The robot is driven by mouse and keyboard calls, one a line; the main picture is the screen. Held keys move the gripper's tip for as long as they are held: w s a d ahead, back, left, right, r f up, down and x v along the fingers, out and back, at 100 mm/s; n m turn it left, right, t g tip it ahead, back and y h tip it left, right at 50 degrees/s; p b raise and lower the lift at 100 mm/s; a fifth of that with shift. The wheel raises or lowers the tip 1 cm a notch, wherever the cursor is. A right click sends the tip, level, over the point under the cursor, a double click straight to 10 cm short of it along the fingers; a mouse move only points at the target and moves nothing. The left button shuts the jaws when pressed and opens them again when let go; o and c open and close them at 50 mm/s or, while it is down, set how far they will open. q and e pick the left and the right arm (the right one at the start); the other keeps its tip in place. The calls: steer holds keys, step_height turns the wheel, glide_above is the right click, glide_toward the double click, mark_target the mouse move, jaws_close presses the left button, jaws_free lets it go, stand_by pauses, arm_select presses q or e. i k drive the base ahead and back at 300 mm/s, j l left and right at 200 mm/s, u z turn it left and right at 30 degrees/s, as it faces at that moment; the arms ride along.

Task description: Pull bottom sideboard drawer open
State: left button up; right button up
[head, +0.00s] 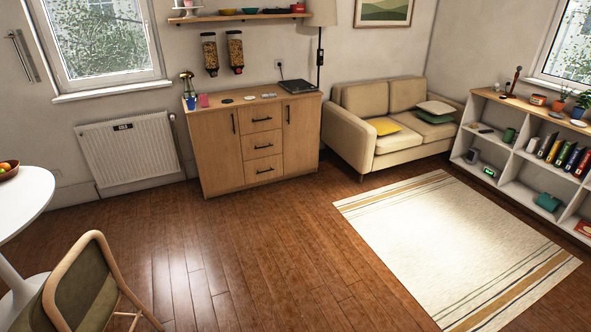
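The wooden sideboard (218,168) stands against the back wall, left of the sofa. It has a column of three drawers between two doors with dark vertical handles. The sideboard is across the room from me. Neither of my grippers shows in the head view.
Open wooden floor (220,255) lies before the sideboard. A rug (450,245) covers the right side. A chair (90,285) and a white round table (25,200) stand at left. The sofa (360,140) is right of the sideboard, a shelf (510,165) further right.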

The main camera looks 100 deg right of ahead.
mark_target(257, 170)
steer(key=z, duration=3.2)
steer(key=i+u, duration=0.15)
steer(key=i, duration=4.85)
steer(key=i+u, duration=0.3)
steer(key=i, duration=0.6)
